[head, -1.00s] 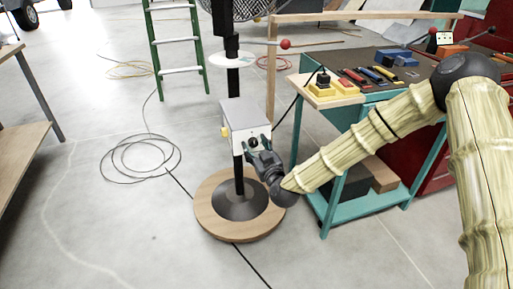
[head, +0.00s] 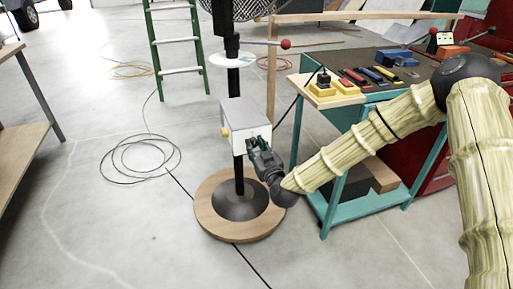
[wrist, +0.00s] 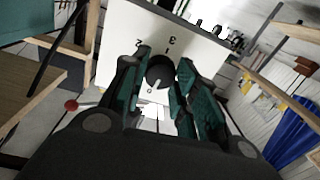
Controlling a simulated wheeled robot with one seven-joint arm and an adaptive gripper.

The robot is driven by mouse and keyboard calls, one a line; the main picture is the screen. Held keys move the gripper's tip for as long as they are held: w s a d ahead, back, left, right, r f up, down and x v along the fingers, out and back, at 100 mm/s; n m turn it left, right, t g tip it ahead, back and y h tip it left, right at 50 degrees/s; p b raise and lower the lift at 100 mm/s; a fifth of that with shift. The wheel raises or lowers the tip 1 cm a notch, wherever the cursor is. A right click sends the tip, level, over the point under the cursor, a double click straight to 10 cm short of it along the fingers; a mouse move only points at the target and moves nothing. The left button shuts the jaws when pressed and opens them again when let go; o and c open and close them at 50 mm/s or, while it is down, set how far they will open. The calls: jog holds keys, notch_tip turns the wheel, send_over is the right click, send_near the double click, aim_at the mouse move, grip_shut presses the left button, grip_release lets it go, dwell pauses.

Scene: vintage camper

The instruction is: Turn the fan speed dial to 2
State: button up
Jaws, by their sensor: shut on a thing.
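The fan's control box (head: 243,118) is a pale box on the dark post, with a yellow knob (head: 225,132) on its left side. In the wrist view its white front panel (wrist: 120,40) carries a 2 at the upper left of the dial and a 3 above it. The dark round fan speed dial (wrist: 160,70) sits between my teal-lined fingers. My gripper (head: 256,146) is at the box's front face, shut on the dial; it also shows in the wrist view (wrist: 160,88). The dial's pointer is not clear, so its setting cannot be told.
The post rises from a round wooden base (head: 212,222); the fan cage (head: 245,8) is above. A teal workbench (head: 372,212) with tools stands close on the right. A cable coil (head: 140,157) lies on the floor at left, and a green ladder (head: 157,50) stands behind.

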jog(key=m+b, duration=0.1)
jog(key=m, duration=0.6)
jog(key=shift+f, duration=0.15)
jog(key=m+b, duration=0.1)
jog(key=m, duration=0.2)
jog(key=shift+m+t, duration=0.4)
jog(key=m+b, duration=0.1)
jog(key=m, duration=0.2)
jog(key=shift+f+m, duration=0.1)
jog(key=shift+m, duration=0.3)
jog(key=m+h+b, duration=0.1)
jog(key=m, duration=0.2)
jog(key=shift+m, duration=0.4)
jog(key=shift+m+b, duration=1)
jog(key=shift+m, duration=1.7)
jog(key=o, duration=1)
jog(key=shift+o, duration=0.2)
jog(key=shift+a, duration=0.1)
